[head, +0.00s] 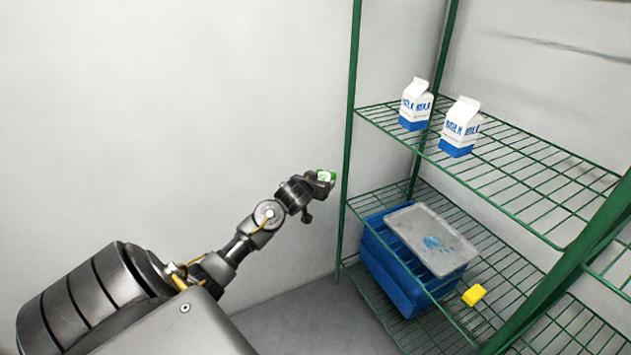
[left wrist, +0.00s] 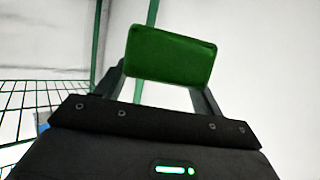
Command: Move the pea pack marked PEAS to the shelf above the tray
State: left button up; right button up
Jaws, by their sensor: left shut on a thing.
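My left gripper (head: 320,179) is shut on a small green pack, held in the air just left of the rack's front left post. The green pack (left wrist: 170,56) shows in the left wrist view between the two fingers; the face seen there is plain green, with no lettering visible. In the head view the pack (head: 327,176) is small, green with a white patch, and too small to read. The upper wire shelf (head: 520,170) is to the right of the gripper. My right gripper is not in view.
Two milk cartons (head: 416,104) (head: 460,127) stand on the upper shelf, toward its left end. The green post (head: 350,130) stands close to the gripper.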

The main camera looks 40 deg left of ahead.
pick_arm(q)
jog(key=s+d+r+m+h, duration=0.1)
jog(key=d+r, duration=0.3)
jog(key=d, duration=0.5)
jog(key=d+r+m+t+h, duration=0.1)
jog(key=d+r+h, duration=0.1)
jog(key=d+r, duration=0.5)
jog(key=s+d+r+m+h, duration=0.1)
jog(key=d+r+m, duration=0.1)
jog(key=d, duration=0.9)
jog(key=s+d+r+h, duration=0.1)
jog(key=s+d+r, duration=0.3)
jog(key=d+r, duration=0.1)
jog(key=shift+s+r, duration=0.25)
jog(key=shift+r, duration=0.45)
